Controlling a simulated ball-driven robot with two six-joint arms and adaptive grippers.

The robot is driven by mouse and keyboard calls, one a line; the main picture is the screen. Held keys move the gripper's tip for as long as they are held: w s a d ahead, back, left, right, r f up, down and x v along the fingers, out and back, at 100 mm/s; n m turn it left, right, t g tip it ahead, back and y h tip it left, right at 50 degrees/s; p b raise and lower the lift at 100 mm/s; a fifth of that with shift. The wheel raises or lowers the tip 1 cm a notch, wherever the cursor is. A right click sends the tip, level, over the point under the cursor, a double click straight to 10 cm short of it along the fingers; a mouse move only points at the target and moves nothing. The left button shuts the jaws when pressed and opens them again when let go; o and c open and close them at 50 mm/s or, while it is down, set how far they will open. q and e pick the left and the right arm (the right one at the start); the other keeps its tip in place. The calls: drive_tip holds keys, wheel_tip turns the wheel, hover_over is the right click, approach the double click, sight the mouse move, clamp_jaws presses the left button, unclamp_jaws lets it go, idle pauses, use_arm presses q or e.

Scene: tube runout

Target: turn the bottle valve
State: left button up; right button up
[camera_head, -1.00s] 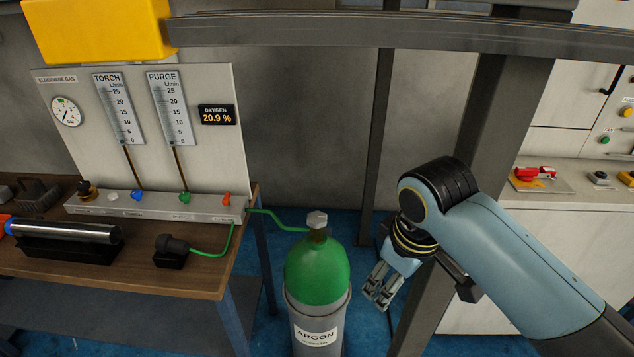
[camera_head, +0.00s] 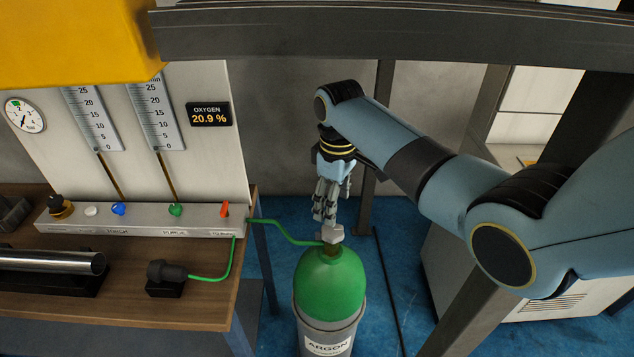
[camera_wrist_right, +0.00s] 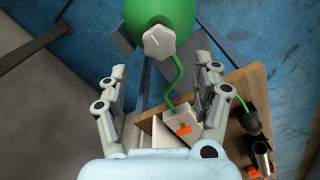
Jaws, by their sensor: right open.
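The argon bottle (camera_head: 331,285) stands upright on the floor beside the workbench, with a green top and a grey body. Its valve, a light grey knob (camera_head: 333,233), sits on top, and a green hose runs from below it to the bench. My right gripper (camera_head: 325,216) points down just above the knob, its fingers close to it. In the right wrist view the knob (camera_wrist_right: 160,42) lies ahead of the open, empty fingers of the gripper (camera_wrist_right: 160,82), not between them. My left gripper is not in view.
The workbench (camera_head: 213,275) at left carries a gas panel, a manifold with small coloured knobs (camera_head: 176,209), a metal tube (camera_head: 50,262) and a black fitting (camera_head: 166,272). A dark post stands behind the bottle. A dark beam crosses overhead.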

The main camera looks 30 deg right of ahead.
sight(333, 229)
drive_tip(key=shift+w+f, duration=0.1)
drive_tip(key=shift+w, duration=0.2)
drive_tip(key=shift+s+f, duration=0.35)
drive_tip(key=shift+f, duration=0.45)
wheel_tip(333, 229, down, 2)
drive_tip(key=shift+w+f, duration=0.1)
drive_tip(key=shift+f, duration=0.05)
wheel_tip(333, 229, down, 4)
drive_tip(key=b, duration=0.4)
drive_tip(key=shift+r, duration=0.25)
drive_tip(key=shift+w, duration=0.1)
drive_tip(key=c, duration=0.6)
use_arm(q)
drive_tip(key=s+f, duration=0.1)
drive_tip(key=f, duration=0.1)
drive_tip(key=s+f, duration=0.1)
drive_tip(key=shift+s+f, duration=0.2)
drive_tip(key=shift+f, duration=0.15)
use_arm(e)
drive_tip(key=c, duration=0.3)
